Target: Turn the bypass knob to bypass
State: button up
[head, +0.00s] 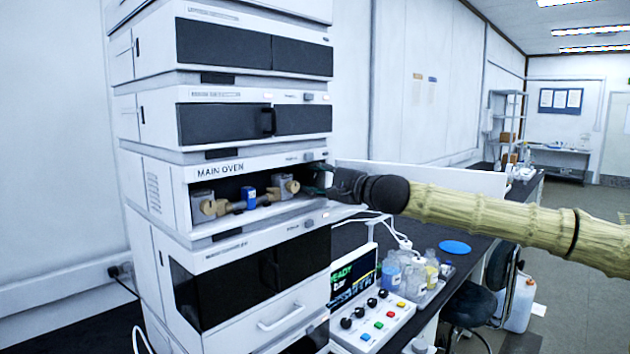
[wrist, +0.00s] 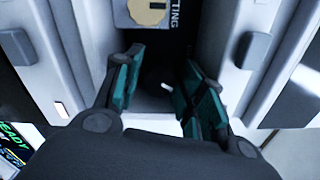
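The open MAIN OVEN compartment (head: 222,190) in the instrument stack holds two grey blocks with tan knobs. One tan knob (head: 208,207) is at the left and another (head: 292,186) at the right; no readable label tells which is the bypass knob. My gripper (head: 317,180) is at the compartment's right end, just right of the right knob. In the wrist view my gripper (wrist: 160,88) is open and empty, its green-padded fingers apart. A beige knob (wrist: 148,10) on a grey block lies beyond the fingertips, cut by the top edge, beside lettering ending in "TING".
A blue fitting (head: 249,197) sits between the knobs. A control box (head: 374,322) with black knobs and coloured buttons stands below, near a display (head: 352,279) and a tray of bottles (head: 428,290). The compartment's walls and frame closely surround my fingers.

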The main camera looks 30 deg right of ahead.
jog(key=shift+w, duration=0.15)
jog(key=c, duration=0.7)
jog(key=shift+m+b, duration=0.9)
jog(key=shift+m, duration=0.4)
jog(key=shift+c, duration=0.2)
jog(key=shift+r+m+b, duration=0.15)
jog(key=shift+m+b, duration=0.15)
jog(key=shift+m, duration=0.7)
jog(key=o, duration=0.7)
jog(key=shift+o, duration=0.2)
